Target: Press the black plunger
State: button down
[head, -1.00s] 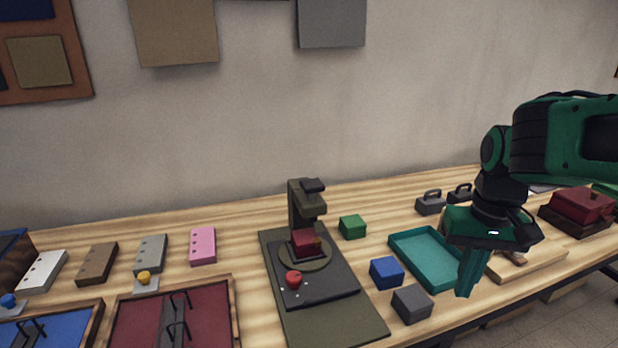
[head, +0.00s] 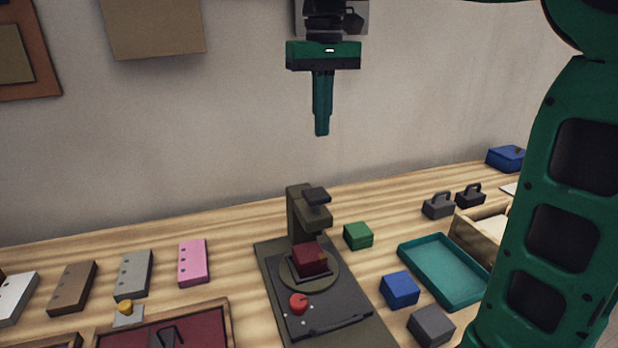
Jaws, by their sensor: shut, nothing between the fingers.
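The black plunger (head: 317,196) is the dark block at the top of the olive press (head: 299,217), on the arm that juts out over the base. A dark red block (head: 309,259) sits on the round plate of the press, below the plunger. A red knob (head: 298,303) stands at the front of the base. My gripper (head: 321,134) is shut and empty. It points down and appears well above the plunger in the picture, apart from it.
A green block (head: 358,235), a blue block (head: 399,289), a grey block (head: 431,325) and a teal tray (head: 404,247) lie right of the press. A pink block (head: 193,262) and others lie left. My arm hides the right side of the table.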

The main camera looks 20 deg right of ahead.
jog(key=shift+w+a+r, duration=0.15)
jog(key=shift+w+a, duration=0.1)
send_near(316, 194)
notch_tip(316, 194, down, 7)
jog(key=shift+d+r, duration=0.1)
jog(key=shift+r, duration=0.1)
dwell(0.5)
